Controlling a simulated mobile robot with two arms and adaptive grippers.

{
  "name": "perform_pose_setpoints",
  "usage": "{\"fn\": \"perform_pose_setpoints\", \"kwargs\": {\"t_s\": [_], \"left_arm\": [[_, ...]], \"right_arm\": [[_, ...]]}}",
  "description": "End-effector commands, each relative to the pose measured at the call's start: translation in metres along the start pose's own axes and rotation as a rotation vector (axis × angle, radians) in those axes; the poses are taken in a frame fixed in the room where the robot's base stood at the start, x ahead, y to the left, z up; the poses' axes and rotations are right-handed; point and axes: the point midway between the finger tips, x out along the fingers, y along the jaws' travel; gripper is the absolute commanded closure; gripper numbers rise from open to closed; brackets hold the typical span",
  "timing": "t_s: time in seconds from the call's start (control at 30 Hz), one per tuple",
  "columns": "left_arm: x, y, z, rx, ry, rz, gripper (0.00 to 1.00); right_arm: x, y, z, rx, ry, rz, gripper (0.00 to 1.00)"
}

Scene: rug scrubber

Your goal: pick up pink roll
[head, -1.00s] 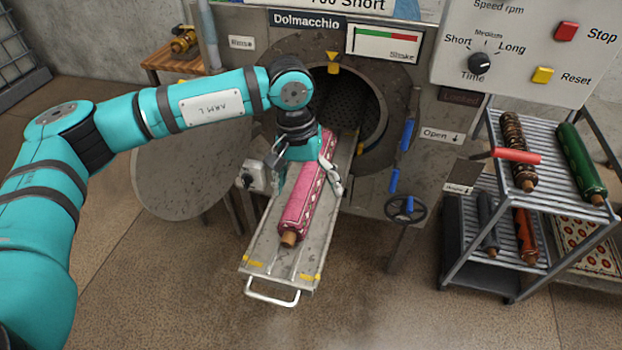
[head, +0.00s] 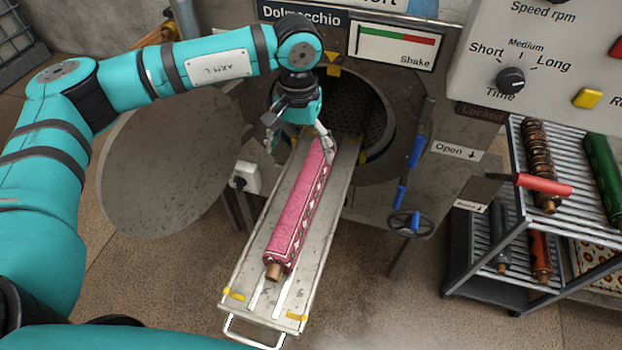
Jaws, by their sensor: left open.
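The pink roll (head: 296,220) is a patterned rug on a wooden core. It lies lengthwise on the metal slide-out tray (head: 247,287) in front of the machine's round opening. My left gripper (head: 298,146) is open at the far end of the roll, near the opening, with a finger on either side of it. I cannot tell whether the fingers touch the roll. The roll's far end is hidden by the gripper. My right gripper is not in view.
The round drum opening (head: 370,112) is behind the tray, with its round door (head: 155,165) swung open at the left. A handwheel (head: 410,224) and a red lever (head: 545,185) stick out at the right. A rack (head: 508,232) at the right holds several other rolls.

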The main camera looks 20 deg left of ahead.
Motion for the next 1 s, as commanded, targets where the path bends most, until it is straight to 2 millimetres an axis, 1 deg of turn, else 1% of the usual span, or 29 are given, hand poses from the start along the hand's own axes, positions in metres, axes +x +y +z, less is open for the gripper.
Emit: {"fn": "perform_pose_setpoints", "kwargs": {"t_s": [0.13, 0.23, 0.47, 0.57, 0.7, 0.83, 0.93, 1.0], "left_arm": [[0.010, 0.000, 0.001, 0.000, -0.004, -0.001, 0.08], [0.028, 0.000, 0.002, 0.000, -0.006, -0.001, 0.08], [0.078, 0.000, 0.001, -0.001, -0.005, -0.001, 0.08], [0.098, 0.000, 0.002, 0.000, -0.005, -0.001, 0.08], [0.116, 0.001, 0.001, 0.000, -0.002, 0.001, 0.08], [0.123, 0.000, 0.000, 0.000, -0.001, -0.001, 0.08], [0.131, 0.002, 0.002, 0.000, -0.004, 0.000, 0.08], [0.141, 0.004, 0.002, 0.000, -0.004, 0.000, 0.08]], "right_arm": [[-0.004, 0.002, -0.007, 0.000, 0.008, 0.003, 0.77], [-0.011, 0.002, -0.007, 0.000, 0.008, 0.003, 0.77], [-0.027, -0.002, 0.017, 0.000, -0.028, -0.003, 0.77], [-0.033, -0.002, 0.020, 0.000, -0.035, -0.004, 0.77], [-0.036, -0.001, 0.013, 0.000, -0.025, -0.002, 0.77], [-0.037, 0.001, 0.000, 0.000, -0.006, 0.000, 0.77], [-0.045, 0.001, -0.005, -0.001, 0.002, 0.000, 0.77], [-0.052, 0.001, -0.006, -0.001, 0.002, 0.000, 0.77]]}}
